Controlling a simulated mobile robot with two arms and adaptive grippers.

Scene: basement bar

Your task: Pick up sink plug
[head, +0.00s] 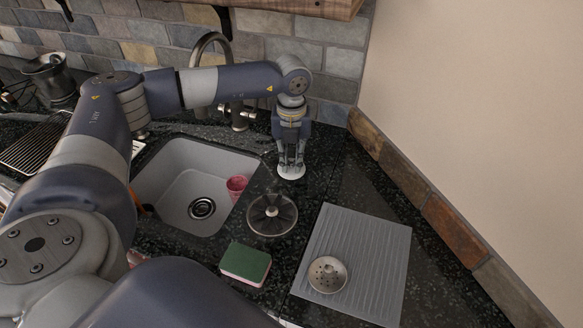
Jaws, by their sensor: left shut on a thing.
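My left gripper (291,156) points down over the dark counter behind and to the right of the sink. Its fingers are shut on a small white round thing, which looks like the sink plug (291,173). The fingers hide the top of the plug. I cannot tell whether the plug touches the counter or is just above it. My right gripper is not in view.
The grey sink (168,185) holds a pink cup (236,187). A dark ribbed disc with a knob (272,215), a green and pink sponge (245,264) and a grey mat (366,250) with a metal strainer (327,274) lie nearby. A tap (205,45) stands behind.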

